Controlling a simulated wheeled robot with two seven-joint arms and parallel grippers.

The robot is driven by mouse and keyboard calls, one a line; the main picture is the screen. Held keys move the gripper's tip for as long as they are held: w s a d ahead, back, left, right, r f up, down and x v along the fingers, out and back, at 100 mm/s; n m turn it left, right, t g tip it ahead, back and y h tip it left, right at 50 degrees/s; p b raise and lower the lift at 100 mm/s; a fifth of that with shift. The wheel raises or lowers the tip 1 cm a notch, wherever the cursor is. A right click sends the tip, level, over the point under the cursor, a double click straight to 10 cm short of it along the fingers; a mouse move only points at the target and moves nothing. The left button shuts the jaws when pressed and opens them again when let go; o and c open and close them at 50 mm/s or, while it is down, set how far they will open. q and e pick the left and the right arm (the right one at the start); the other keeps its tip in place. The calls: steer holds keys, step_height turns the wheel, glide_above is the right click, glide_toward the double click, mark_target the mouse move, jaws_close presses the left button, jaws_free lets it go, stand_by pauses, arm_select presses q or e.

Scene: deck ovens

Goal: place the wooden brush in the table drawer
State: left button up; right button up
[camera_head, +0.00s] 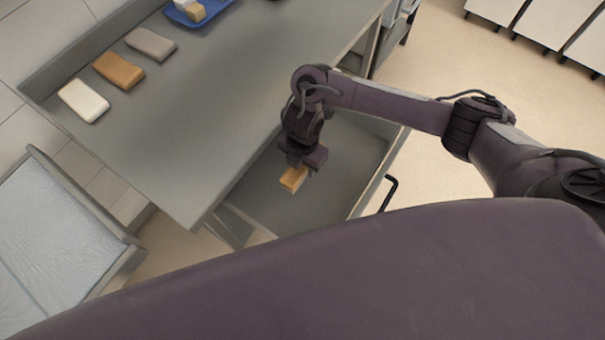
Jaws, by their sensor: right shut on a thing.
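The wooden brush (293,179) is a small tan block. My right gripper (298,166) is shut on it and points down, holding it over the inside of the open table drawer (337,172). I cannot tell how far the brush is above the drawer floor, or whether it touches it. The drawer is grey, pulled out from under the table, with a black handle (389,194) on its front. My left gripper is not in view.
The grey table (200,120) carries a white block (83,101), an orange-brown block (118,70), a grey block (151,44) and a blue tray (199,12) with small pieces. The table's edge runs close beside my right gripper.

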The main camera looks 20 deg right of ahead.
mark_target(302, 172)
steer(key=shift+f, duration=2.3)
steer(key=shift+f+b, duration=0.1)
steer(key=shift+b, duration=0.25)
steer(key=o, duration=1)
steer(key=shift+o, duration=0.2)
